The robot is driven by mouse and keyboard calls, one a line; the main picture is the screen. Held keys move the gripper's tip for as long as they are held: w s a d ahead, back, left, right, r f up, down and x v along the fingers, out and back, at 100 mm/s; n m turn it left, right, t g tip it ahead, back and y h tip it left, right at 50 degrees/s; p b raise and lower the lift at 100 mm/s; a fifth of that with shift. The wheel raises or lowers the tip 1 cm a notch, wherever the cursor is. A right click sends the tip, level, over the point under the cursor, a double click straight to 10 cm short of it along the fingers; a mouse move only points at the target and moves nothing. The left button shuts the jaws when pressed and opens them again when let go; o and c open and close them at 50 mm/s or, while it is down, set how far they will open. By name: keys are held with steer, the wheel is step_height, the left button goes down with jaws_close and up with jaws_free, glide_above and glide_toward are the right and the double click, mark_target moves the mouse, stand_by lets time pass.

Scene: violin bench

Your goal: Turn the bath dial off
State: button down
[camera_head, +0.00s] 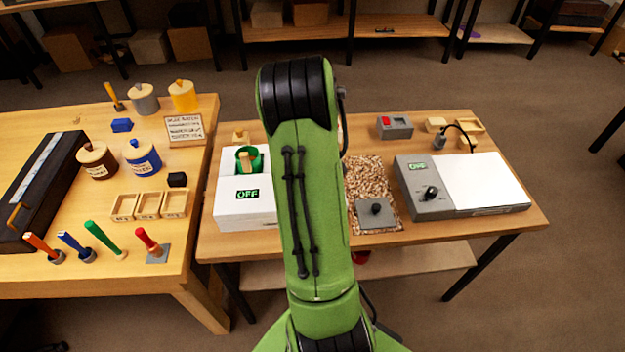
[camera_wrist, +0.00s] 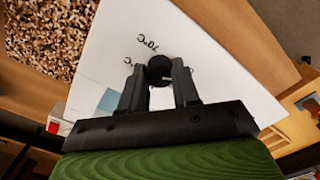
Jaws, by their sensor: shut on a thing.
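The bath is a white box (camera_head: 232,217) on the right-hand table, just left of my arm in the head view. Its green display (camera_head: 247,195) reads OFF. In the wrist view the white panel (camera_wrist: 215,65) carries a "70 °C" mark and another partly hidden "°C" mark. A round black dial (camera_wrist: 158,67) sits on it. My gripper (camera_wrist: 159,80) is shut on the dial, one finger on each side. The head view hides the gripper and dial behind my arm.
Jars and brushes stand on the left table.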

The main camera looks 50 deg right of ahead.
steer(key=c, duration=0.8)
jaws_free()
step_height(320, 180, up, 16)
steer(key=p, duration=0.3)
steer(key=shift+p, duration=0.3)
steer(key=shift+w+a, duration=0.1)
